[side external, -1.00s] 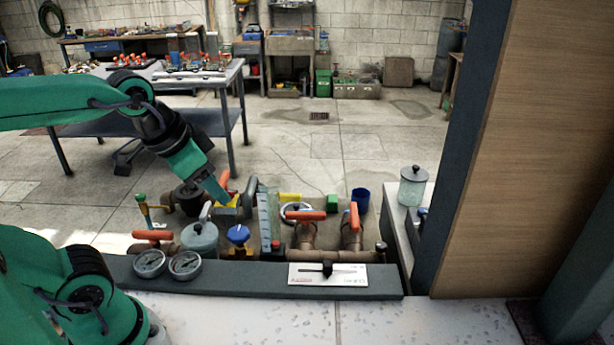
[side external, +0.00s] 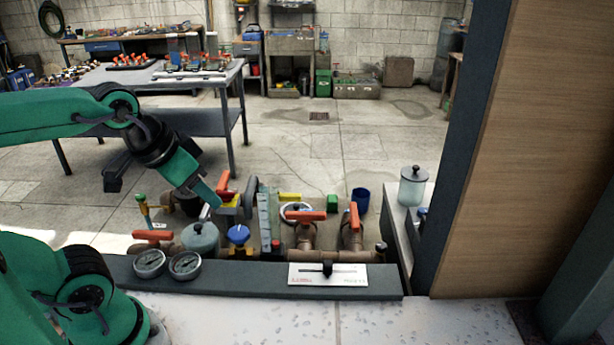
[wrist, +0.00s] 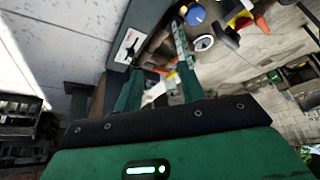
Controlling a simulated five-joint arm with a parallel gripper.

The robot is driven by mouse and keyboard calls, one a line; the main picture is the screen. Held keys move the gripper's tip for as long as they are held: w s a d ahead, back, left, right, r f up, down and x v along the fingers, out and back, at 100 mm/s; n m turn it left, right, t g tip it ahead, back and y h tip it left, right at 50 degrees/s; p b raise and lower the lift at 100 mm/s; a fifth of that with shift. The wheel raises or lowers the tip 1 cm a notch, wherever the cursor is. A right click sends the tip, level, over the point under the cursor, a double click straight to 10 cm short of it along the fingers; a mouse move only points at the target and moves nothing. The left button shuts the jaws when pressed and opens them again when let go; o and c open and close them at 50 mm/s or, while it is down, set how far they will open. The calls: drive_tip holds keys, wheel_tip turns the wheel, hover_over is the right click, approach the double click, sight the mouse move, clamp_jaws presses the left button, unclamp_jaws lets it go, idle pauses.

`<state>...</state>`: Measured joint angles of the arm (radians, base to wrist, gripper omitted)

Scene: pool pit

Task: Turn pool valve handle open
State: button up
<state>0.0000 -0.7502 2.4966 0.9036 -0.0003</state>
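Several orange valve handles sit on brown pipes in the pit in the side external view. One handle (side external: 306,215) lies crosswise at the middle, one (side external: 354,216) stands near upright at right, and one (side external: 153,235) lies at left. Another orange handle (side external: 222,187) is at the back, just beyond my gripper (side external: 212,202). I cannot tell whether they touch. In the wrist view my gripper (wrist: 160,88) has its two green fingers spread apart, with orange handles (wrist: 172,75) and pipework seen beyond the gap. Nothing is held.
Two round gauges (side external: 168,264) and a white slider plate (side external: 327,274) sit at the front ledge. A blue knob (side external: 238,234), a clear ruled column (side external: 268,215) and a blue cup (side external: 361,199) crowd the pit. A lidded jar (side external: 412,186) and wooden panel (side external: 520,150) stand right.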

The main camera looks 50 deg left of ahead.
drive_tip(key=w+a+r+m+g, duration=0.1)
drive_tip(key=w+r+m+g, duration=0.15)
drive_tip(key=w+r, duration=0.7)
drive_tip(key=m+g, duration=0.3)
drive_tip(key=m, duration=0.4)
hover_over(305, 213)
drive_tip(key=shift+n, duration=0.25)
wheel_tip(305, 213, down, 25)
drive_tip(key=shift+f, duration=0.15)
drive_tip(key=shift+f, duration=0.1)
drive_tip(key=shift+f, duration=3.75)
